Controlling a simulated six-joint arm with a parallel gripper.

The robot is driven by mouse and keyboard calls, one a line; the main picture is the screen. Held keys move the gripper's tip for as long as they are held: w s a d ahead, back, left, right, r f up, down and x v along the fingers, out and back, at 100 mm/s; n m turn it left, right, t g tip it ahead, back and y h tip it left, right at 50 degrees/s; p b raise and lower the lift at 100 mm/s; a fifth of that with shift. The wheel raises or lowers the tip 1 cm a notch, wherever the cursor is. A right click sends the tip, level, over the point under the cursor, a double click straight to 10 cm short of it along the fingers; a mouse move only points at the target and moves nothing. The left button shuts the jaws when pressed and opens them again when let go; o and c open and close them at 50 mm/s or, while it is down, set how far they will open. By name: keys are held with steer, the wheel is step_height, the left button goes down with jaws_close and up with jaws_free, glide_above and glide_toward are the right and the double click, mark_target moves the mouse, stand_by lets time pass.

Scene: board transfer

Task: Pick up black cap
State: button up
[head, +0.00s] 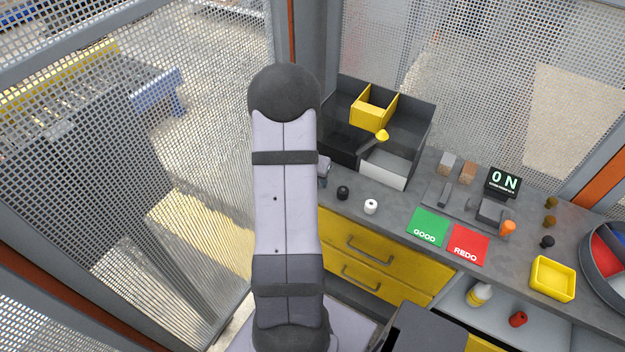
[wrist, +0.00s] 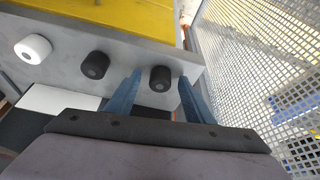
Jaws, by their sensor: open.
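In the wrist view, a black cap (wrist: 160,78) stands on the grey bench near its edge. My gripper (wrist: 161,80) is open, with one blue finger on each side of this cap in the picture. A gap shows on both sides; I cannot tell how far the fingertips are above the bench. A second black cap (wrist: 95,64) stands to the left, outside the fingers. In the head view, one black cap (head: 342,193) shows right of my arm; the other is hidden, likely by my arm, which also hides most of the gripper.
A white cap (wrist: 33,48) stands left of the black caps; it also shows in the head view (head: 371,206). A dark divided bin (head: 425,112) stands behind. Green (head: 428,226) and red (head: 468,244) cards lie to the right. Mesh fencing (wrist: 270,60) borders the bench.

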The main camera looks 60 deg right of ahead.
steer(key=c, duration=1.1)
steer(key=shift+r, duration=0.1)
steer(key=shift+r, duration=4.95)
